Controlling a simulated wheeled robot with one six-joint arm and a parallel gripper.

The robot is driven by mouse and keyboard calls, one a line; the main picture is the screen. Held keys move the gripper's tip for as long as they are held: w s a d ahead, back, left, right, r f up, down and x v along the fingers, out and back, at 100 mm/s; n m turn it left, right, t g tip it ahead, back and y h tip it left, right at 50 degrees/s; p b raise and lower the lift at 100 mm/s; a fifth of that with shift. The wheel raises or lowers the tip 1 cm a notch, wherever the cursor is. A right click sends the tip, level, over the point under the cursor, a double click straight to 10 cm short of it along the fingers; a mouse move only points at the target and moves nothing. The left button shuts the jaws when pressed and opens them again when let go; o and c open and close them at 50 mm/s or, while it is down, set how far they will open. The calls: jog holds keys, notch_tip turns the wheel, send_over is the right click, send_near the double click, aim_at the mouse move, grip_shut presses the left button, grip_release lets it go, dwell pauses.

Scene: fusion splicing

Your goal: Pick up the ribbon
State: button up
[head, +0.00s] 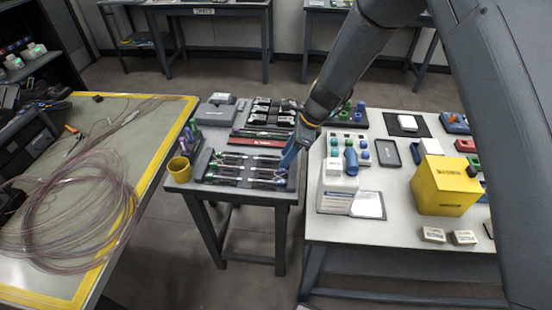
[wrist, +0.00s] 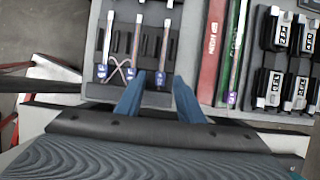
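Several thin, pale ribbon strips with purple ends lie side by side in a dark slotted tray (head: 209,174). In the wrist view, one ribbon (wrist: 164,48) has its purple end between my fingertips in the picture, and two more ribbons lie to its left. My gripper (wrist: 158,79) has blue fingers standing apart, with nothing visibly clamped. I cannot tell how far the fingertips are above the ribbon. In the head view, my gripper (head: 291,155) is at the tray's right side, and one finger mostly hides the other.
A red bar (wrist: 210,45) and a green bar (wrist: 234,55) lie right of the tray, with black clamp holders (wrist: 277,55) beyond. A yellow cup (head: 180,169) stands at the small table's front left. The right table holds a yellow box (head: 446,187). Coiled fibre (head: 60,215) covers the left table.

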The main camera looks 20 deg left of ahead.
grip_shut()
